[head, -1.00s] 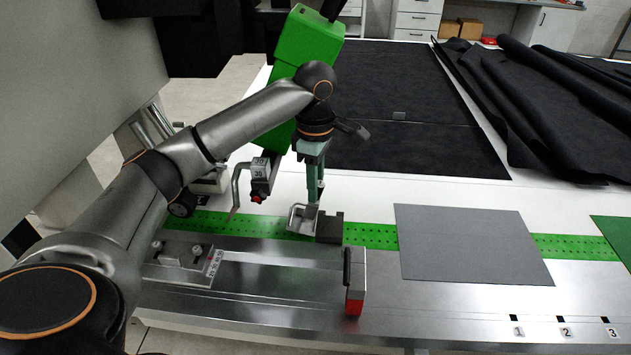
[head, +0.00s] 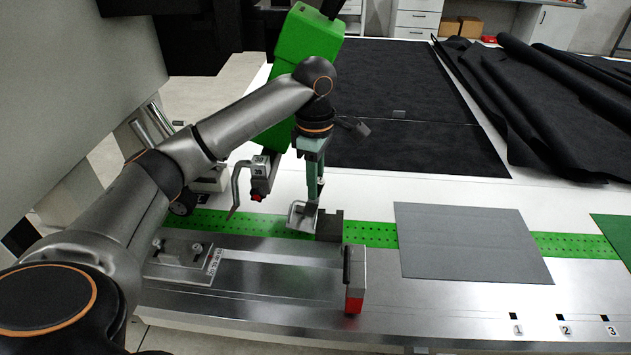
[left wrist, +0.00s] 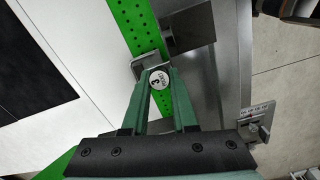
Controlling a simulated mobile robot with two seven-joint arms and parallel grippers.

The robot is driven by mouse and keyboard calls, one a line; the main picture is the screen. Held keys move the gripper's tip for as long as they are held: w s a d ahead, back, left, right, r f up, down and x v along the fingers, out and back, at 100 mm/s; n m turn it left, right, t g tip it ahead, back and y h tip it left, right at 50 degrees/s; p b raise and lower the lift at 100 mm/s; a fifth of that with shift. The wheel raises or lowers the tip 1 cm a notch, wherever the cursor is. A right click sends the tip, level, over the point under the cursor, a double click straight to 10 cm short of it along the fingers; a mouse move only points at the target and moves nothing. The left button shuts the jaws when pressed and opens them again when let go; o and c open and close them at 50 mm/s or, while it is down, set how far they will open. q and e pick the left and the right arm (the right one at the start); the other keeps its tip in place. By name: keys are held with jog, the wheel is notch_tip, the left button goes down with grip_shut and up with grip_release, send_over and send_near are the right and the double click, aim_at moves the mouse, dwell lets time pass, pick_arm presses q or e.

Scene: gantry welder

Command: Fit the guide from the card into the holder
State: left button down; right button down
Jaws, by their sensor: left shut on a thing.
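My left gripper (head: 316,198) points down beside the green welder head and is shut on a small metal guide (head: 301,216). In the left wrist view the teal fingers (left wrist: 160,88) converge on the guide (left wrist: 149,66), which has a round white label that appears to read 3. The guide is just left of a dark block (head: 329,226) in the head view, close to the green perforated strip; I cannot tell if they touch. The dark block also shows in the left wrist view (left wrist: 188,26). Which part is the holder is unclear. My right gripper is not in view.
The green welder head (head: 308,38) with its bent metal rod (head: 235,190) stands close left of my gripper. A grey sheet (head: 472,243) lies to the right. A red-ended stop (head: 355,280) stands in front. Black fabric (head: 400,110) covers the table behind.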

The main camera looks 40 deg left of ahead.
pick_arm(q)
jog(key=shift+s+a, duration=0.15)
jog(key=shift+a, duration=0.35)
jog(key=shift+s+a, duration=0.15)
jog(key=shift+a, duration=0.35)
jog(key=shift+f, duration=0.4)
dwell(0.4)
jog(key=shift+r, duration=0.4)
jog(key=shift+s+a, duration=0.3)
jog(key=shift+a, duration=0.65)
dwell(0.7)
jog(key=shift+f, duration=0.4)
jog(key=shift+r, duration=0.4)
dwell(0.3)
jog(key=shift+s+a, duration=0.3)
jog(key=shift+a, duration=0.65)
dwell(0.5)
jog(key=shift+f, duration=0.4)
jog(key=shift+a+r, duration=0.1)
jog(key=shift+r, duration=0.3)
dwell(0.8)
